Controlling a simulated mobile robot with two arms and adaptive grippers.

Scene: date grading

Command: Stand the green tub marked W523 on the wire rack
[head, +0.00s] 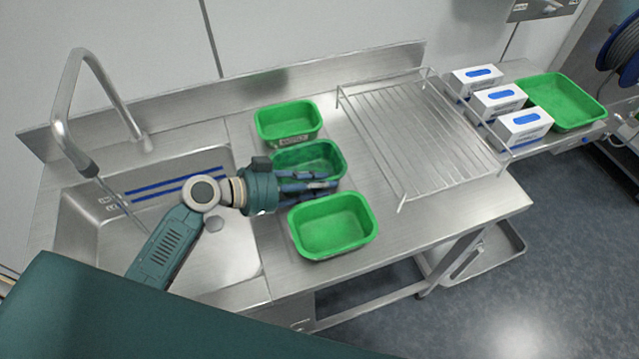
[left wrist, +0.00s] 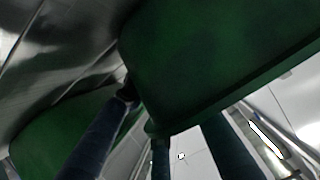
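Three green tubs stand in a row on the steel worktop: a back tub (head: 287,122), a middle tub (head: 318,150) and a front tub (head: 333,228). The back tub has a small label, too small to read; I cannot tell which is W523. My left gripper (head: 312,183) is at the near side of the middle tub, its fingers pointing right and partly covering it. In the left wrist view a green tub (left wrist: 215,60) fills the top, close to the dark fingers. Whether they grip it is unclear. The wire rack (head: 420,135) is empty. My right gripper is out of view.
A sink (head: 90,215) with a tall tap (head: 75,95) lies at the left. Right of the rack, a side shelf holds three white-and-blue boxes (head: 525,128) and another green tub (head: 563,100). Bare worktop (head: 365,170) lies between tubs and rack.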

